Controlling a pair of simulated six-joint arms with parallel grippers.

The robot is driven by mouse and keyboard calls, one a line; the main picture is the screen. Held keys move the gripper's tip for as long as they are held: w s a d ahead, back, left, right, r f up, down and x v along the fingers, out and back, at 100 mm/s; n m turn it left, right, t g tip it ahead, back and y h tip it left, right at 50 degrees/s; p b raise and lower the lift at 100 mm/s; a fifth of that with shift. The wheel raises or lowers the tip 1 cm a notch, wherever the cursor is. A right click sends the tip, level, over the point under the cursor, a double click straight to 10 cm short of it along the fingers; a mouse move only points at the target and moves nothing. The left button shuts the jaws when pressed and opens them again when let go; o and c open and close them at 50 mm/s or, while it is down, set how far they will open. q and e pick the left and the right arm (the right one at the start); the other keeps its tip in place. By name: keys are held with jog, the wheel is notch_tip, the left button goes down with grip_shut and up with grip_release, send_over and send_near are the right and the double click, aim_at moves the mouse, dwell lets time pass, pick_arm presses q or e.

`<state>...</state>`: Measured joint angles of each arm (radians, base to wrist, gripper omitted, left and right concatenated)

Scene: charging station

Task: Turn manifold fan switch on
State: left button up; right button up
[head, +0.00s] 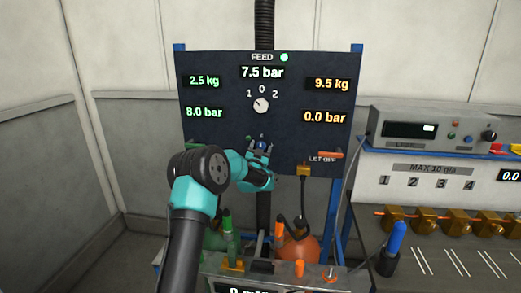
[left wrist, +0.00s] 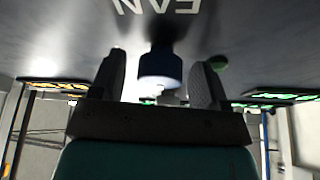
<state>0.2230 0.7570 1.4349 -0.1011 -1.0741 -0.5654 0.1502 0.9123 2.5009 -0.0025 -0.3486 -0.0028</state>
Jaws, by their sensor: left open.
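The dark panel (head: 215,140) stands upright in the middle of the head view. My left gripper (head: 262,147) is open in front of its lower middle. A blue cylindrical knob (head: 261,145) shows between the fingers. In the left wrist view the knob (left wrist: 160,67) sticks out of the panel between the two spread fingers (left wrist: 160,85), with a gap on each side. The label "FAN" (left wrist: 158,6) is upside down beside it. In the head view my gripper hides this label. My right gripper is not in view.
A white rotary selector (head: 261,105) marked 1, 0, 2 sits above my gripper, amid pressure and weight readouts. Green and orange tanks (head: 298,245) stand below. A control unit (head: 433,129) is at right.

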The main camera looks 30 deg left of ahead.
pick_arm(q)
jog(key=shift+c, duration=0.2)
jog(key=c, duration=0.9)
jog(key=shift+m+h, duration=0.4)
jog(key=shift+m, duration=0.4)
jog(key=m+h, duration=0.1)
jog(key=m, duration=0.1)
jog(key=m+h, duration=0.1)
jog(key=m, duration=0.2)
jog(key=shift+a+h, duration=0.1)
jog(key=shift+h, duration=0.3)
jog(key=m+h, duration=0.1)
jog(key=m, duration=0.1)
jog(key=m+g, duration=0.1)
jog(key=m, duration=0.2)
jog(key=shift+r+m+h, duration=0.15)
jog(key=shift+m+h, duration=0.15)
jog(key=shift+h, duration=0.1)
jog(key=m+g, duration=0.2)
jog(key=m, duration=0.2)
jog(key=shift+r+m+h, duration=0.1)
jog(key=shift+m+h, duration=0.3)
jog(key=m+g, duration=0.1)
jog(key=m, duration=0.2)
jog(key=shift+m+g, duration=0.3)
jog(key=shift+g, duration=0.1)
